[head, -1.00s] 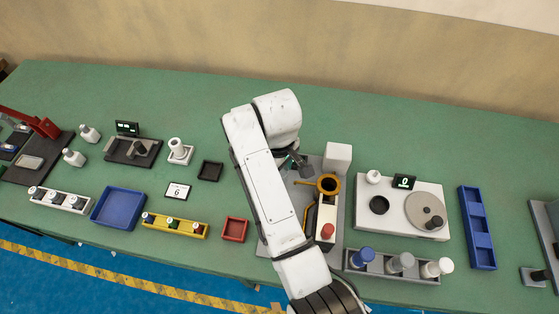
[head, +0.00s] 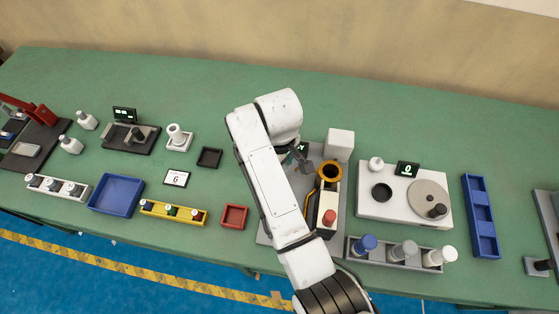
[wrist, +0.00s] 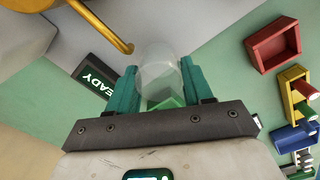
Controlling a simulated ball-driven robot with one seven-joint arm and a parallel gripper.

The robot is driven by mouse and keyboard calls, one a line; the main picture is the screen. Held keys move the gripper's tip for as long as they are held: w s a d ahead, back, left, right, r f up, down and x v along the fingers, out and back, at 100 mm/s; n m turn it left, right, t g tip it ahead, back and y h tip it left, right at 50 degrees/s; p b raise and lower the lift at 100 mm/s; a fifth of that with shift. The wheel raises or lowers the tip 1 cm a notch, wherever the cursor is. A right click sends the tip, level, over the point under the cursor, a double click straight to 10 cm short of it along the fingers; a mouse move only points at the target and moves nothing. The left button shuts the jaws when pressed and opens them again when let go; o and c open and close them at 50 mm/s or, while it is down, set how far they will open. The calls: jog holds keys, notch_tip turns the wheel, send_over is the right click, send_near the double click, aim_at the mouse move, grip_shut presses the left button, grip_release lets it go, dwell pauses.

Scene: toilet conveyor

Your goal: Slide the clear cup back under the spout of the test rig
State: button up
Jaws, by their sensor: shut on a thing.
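The clear cup (wrist: 158,68) stands between the teal fingers of my gripper (wrist: 159,78) in the wrist view. My gripper is shut on it. The brass spout (wrist: 118,38) of the test rig ends just left of the cup's rim in that view; the cup appears beside the spout tip, not centred under it. In the head view the test rig, with its orange ring (head: 330,171) and red button (head: 329,217), stands right of my arm. My gripper (head: 303,164) shows only partly there, left of the ring, and the cup cannot be made out.
A READY display (wrist: 97,80) is left of my fingers. A white block (head: 340,143) stands behind the ring. A grey rack with bottles (head: 402,251) is in front right, and a white turntable unit (head: 403,205) lies to the right. A red tray (head: 234,215) lies left of my arm.

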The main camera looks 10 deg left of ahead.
jog(key=shift+f+b, duration=0.5)
jog(key=shift+f, duration=0.8)
jog(key=shift+d+r+p, duration=0.3)
jog(key=shift+d+p, duration=0.05)
jog(key=shift+p, duration=0.15)
jog(key=shift+d+f+p, duration=0.1)
jog(key=shift+d+p, duration=0.85)
jog(key=shift+d, duration=0.7)
jog(key=shift+f, duration=0.2)
jog(key=o, duration=1.1)
